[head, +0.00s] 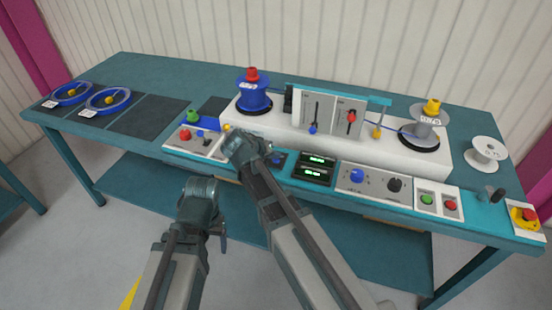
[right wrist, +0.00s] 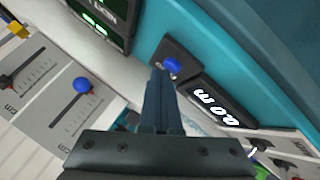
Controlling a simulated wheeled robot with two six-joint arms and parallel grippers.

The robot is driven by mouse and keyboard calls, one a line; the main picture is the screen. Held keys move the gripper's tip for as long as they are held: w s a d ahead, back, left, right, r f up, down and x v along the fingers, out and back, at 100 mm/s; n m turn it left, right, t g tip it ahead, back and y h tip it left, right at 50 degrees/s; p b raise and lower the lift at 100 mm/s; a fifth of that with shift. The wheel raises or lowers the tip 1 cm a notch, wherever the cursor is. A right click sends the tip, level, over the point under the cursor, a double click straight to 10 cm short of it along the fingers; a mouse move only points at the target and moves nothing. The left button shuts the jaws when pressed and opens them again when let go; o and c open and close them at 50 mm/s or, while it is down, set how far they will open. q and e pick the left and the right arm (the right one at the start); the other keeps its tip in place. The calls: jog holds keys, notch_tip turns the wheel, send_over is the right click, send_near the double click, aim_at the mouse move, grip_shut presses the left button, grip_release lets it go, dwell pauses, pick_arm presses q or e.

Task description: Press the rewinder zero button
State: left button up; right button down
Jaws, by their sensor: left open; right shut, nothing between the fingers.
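The rewinder zero button is a blue round button (right wrist: 172,64) on a small black box with a display (right wrist: 217,101) reading 0.0 m, in the right wrist view. In the head view a blue button (head: 277,160) shows beside my right gripper, left of the green-lit displays. My right gripper (right wrist: 160,74) is shut and empty. Its fingertips overlap the edge of the button in the picture; I cannot tell whether they touch it. In the head view the right gripper (head: 246,148) hides part of the box. My left gripper (head: 206,205) is open, low in front of the bench.
Green-lit displays (head: 315,167), a blue knob (head: 357,175) and a black knob (head: 394,184) lie right of the button. A red emergency stop (head: 530,214) is at the far right. Reels (head: 253,95) stand on the white machine (head: 300,140).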

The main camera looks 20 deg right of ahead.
jog(key=shift+r+p, duration=0.45)
jog(key=shift+r, duration=0.15)
notch_tip(320, 180, up, 5)
jog(key=p, duration=0.5)
dwell(0.6)
jog(key=s+a+f+n+g+y, duration=0.1)
jog(key=s+a+g+y, duration=0.1)
jog(key=s+a, duration=0.2)
jog(key=s+a+f+n+g+y, duration=0.2)
jog(key=s+a, duration=0.2)
jog(key=s, duration=0.7)
jog(key=s+a+f+n+g+y+p, duration=0.1)
jog(key=s+a, duration=0.3)
jog(key=s, duration=0.4)
jog(key=shift+a+f+n+g+y, duration=0.25)
jog(key=shift+f+n+g+y, duration=0.15)
jog(key=shift+f+n+y, duration=0.25)
